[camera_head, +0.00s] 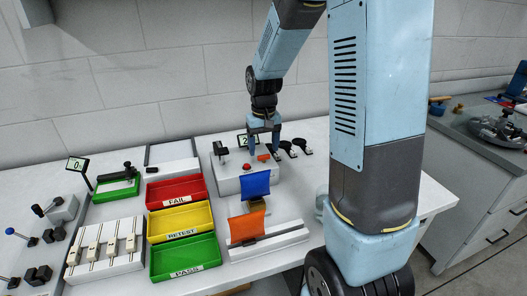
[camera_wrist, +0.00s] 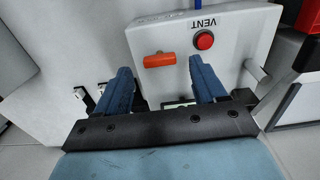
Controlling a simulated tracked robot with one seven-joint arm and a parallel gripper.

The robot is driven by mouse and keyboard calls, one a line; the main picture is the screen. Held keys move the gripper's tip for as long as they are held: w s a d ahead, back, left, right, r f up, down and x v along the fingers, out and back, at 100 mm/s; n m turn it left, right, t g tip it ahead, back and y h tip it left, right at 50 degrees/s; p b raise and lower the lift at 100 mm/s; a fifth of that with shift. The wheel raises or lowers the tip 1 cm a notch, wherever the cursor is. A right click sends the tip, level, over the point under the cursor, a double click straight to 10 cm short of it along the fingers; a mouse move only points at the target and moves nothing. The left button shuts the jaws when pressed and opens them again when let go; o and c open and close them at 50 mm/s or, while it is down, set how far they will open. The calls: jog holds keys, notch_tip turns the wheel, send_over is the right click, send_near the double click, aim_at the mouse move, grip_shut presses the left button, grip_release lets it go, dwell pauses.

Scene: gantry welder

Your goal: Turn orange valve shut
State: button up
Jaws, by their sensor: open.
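The orange valve (camera_wrist: 160,60) is a short bar handle on top of a white box (camera_wrist: 250,30). In the wrist view it lies nearly crosswise, just ahead of and between my fingertips. My gripper (camera_wrist: 160,69) is open, with one blue finger on each side of the handle and nothing between them. In the head view the valve (camera_head: 263,158) shows as a small orange piece under my gripper (camera_head: 264,148). Whether a finger touches the handle cannot be told.
A red button (camera_wrist: 204,40) marked VENT sits close to the right finger. A black clamp (camera_head: 221,149) stands on the box's left. Blue (camera_head: 256,184) and orange (camera_head: 247,226) pieces stand in front. Red, yellow and green trays (camera_head: 185,256) lie left.

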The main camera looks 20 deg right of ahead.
aim_at(264, 156)
notch_tip(264, 156, up, 11)
jog(key=shift+r, duration=0.15)
dwell(0.6)
jog(key=s+r+t, duration=0.2)
jog(key=s+r, duration=0.2)
jog(key=s, duration=0.7)
jog(key=s+r+t, duration=0.3)
jog(key=s+r, duration=0.1)
jog(key=s, duration=0.7)
jog(key=shift+s+d+t, duration=0.15)
jog(key=shift+s+t, duration=0.15)
jog(key=shift+s, duration=0.1)
